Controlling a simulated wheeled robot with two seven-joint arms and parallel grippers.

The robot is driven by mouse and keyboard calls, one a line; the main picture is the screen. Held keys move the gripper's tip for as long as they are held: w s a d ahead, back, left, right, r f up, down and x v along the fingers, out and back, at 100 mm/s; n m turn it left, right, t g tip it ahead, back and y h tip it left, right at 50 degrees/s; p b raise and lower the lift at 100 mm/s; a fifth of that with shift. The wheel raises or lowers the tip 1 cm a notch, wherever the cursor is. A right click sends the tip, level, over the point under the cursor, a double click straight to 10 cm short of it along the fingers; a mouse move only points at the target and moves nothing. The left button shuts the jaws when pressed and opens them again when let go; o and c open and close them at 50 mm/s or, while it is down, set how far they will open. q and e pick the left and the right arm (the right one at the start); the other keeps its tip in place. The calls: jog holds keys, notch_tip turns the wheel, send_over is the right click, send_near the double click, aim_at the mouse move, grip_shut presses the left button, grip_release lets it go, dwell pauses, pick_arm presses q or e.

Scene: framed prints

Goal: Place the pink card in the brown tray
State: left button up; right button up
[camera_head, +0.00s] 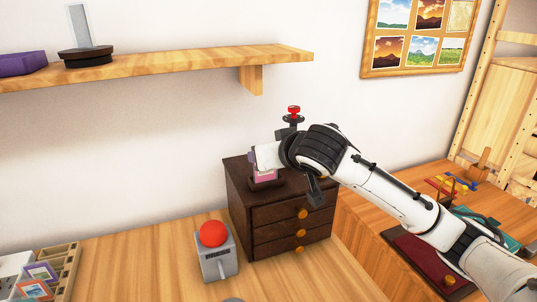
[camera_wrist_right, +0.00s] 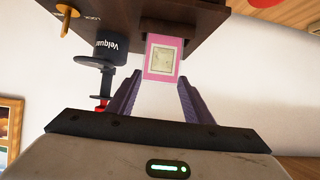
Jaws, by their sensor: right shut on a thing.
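The pink card (camera_wrist_right: 163,57), with a pale picture in its middle, is between the purple fingers of my right gripper (camera_wrist_right: 158,92) in the wrist view. In the head view, the pink card (camera_head: 265,174) shows just below my right gripper (camera_head: 262,160), over the top of the dark brown drawer cabinet (camera_head: 282,215). A small dark brown tray-like base (camera_head: 267,185) is under the card; I cannot tell whether they touch. The gripper is shut on the card, and its white wrist hides part of the cabinet top. My left gripper is out of view.
A grey box with a red dome (camera_head: 213,234) stands in front of the cabinet. A compartmented wooden box (camera_head: 66,270) with small framed cards is at lower left. A shelf (camera_head: 160,68) juts from the wall above.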

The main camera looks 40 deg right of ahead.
jog(key=shift+f, duration=0.1)
jog(key=o, duration=1)
jog(key=shift+o, duration=0.2)
jog(key=shift+r, duration=0.25)
jog(key=v, duration=1.2)
jog(key=shift+f, duration=0.15)
